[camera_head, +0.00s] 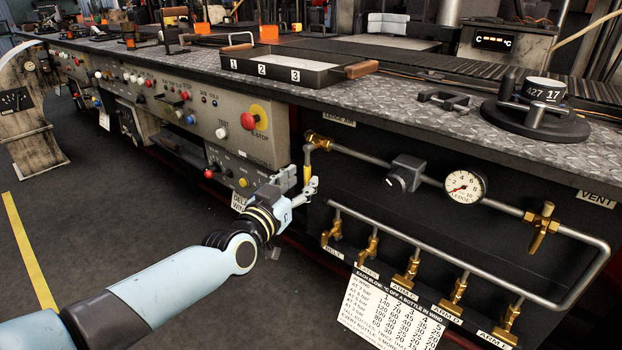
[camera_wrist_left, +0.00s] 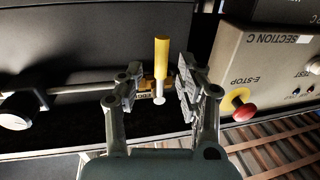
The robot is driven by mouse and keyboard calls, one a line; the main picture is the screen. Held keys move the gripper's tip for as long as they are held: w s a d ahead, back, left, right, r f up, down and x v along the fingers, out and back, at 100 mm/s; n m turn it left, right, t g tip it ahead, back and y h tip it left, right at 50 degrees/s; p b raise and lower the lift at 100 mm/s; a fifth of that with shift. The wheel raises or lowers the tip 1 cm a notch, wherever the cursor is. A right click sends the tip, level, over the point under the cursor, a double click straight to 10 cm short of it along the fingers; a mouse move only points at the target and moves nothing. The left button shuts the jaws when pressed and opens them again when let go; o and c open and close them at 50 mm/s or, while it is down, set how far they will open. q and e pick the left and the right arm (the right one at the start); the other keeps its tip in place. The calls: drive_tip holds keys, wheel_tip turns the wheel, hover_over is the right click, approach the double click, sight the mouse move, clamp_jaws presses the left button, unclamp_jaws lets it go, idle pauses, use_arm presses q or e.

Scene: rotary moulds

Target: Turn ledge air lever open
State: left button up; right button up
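The ledge air lever is a yellow handle (camera_head: 307,156) hanging from a brass valve (camera_head: 320,140) at the left end of the upper pipe, beside a partly covered label (camera_head: 338,122). My left gripper (camera_head: 309,178) is at the lower end of this handle. There is a gap on each side, so the gripper is open and holds nothing. My right gripper is not in view.
A round pressure gauge (camera_head: 465,187) and a grey regulator (camera_head: 404,173) sit along the upper pipe. A brass vent lever (camera_head: 541,228) is at right. Several brass valves line the lower pipe. The red E-stop button (camera_head: 248,121) is on the panel left of the lever, also in the wrist view (camera_wrist_left: 243,112).

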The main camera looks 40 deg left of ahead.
sight(306, 177)
use_arm(q)
drive_tip(key=shift+w+a+b, duration=0.15)
drive_tip(key=shift+w+b, duration=0.1)
drive_tip(key=shift+w, duration=0.7)
drive_tip(key=shift+w+a+b, duration=0.15)
drive_tip(key=shift+w+b, duration=0.05)
drive_tip(key=shift+w, duration=0.75)
clamp_jaws()
drive_tip(key=shift+f, duration=0.2)
